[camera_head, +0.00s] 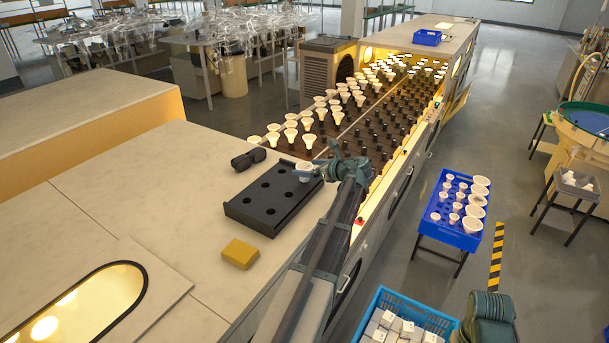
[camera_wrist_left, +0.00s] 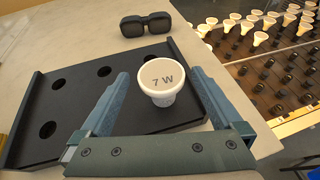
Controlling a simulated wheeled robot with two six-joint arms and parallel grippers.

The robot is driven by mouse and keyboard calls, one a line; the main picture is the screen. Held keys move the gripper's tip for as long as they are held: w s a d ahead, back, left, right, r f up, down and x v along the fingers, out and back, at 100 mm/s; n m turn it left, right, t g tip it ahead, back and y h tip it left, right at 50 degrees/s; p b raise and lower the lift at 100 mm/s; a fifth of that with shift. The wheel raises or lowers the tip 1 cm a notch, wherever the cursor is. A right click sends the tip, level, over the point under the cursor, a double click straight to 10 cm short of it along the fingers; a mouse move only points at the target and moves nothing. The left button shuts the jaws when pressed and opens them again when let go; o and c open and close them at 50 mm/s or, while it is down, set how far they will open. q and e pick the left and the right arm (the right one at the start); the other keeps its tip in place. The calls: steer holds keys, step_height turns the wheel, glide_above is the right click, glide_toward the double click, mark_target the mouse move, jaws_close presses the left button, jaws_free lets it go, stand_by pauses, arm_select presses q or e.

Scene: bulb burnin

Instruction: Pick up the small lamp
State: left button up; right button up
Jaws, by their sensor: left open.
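The small lamp (camera_wrist_left: 161,84) is white, with a round face marked "7 W". It stands at the far right corner of a black tray with round holes (camera_wrist_left: 62,93); the hole beneath it is hidden. In the head view the lamp (camera_head: 303,171) shows at the far end of the tray (camera_head: 262,215), partly covered by my gripper. My left gripper (camera_head: 315,172) is open, and in the wrist view its fingers (camera_wrist_left: 160,76) lie on either side of the lamp with gaps.
Dark glasses (camera_head: 248,158) lie behind the tray, and a yellow block (camera_head: 240,253) lies in front. A rack with many lamps and dark sockets (camera_head: 375,125) stands beyond. A blue crate of lamps (camera_head: 432,225) is to the right. The worktop left of the tray is clear.

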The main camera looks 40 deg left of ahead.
mark_target(299, 165)
arm_select(q)
steer(key=b+x, duration=0.1)
steer(key=x, duration=0.4)
steer(key=shift+w+a+r+b, duration=0.1)
steer(key=shift+w+a+b, duration=0.05)
steer(key=shift+b, duration=0.25)
steer(key=c, duration=1.3)
steer(key=shift+c, duration=0.2)
steer(key=shift+r, duration=0.15)
steer(key=shift+r+p, duration=0.5)
steer(key=shift+p, duration=0.15)
step_height(299, 165, up, 3)
steer(key=p, duration=0.3)
steer(key=w+d, duration=1.1)
steer(key=shift+d+r+p, duration=0.3)
steer(key=shift+d+p, duration=0.05)
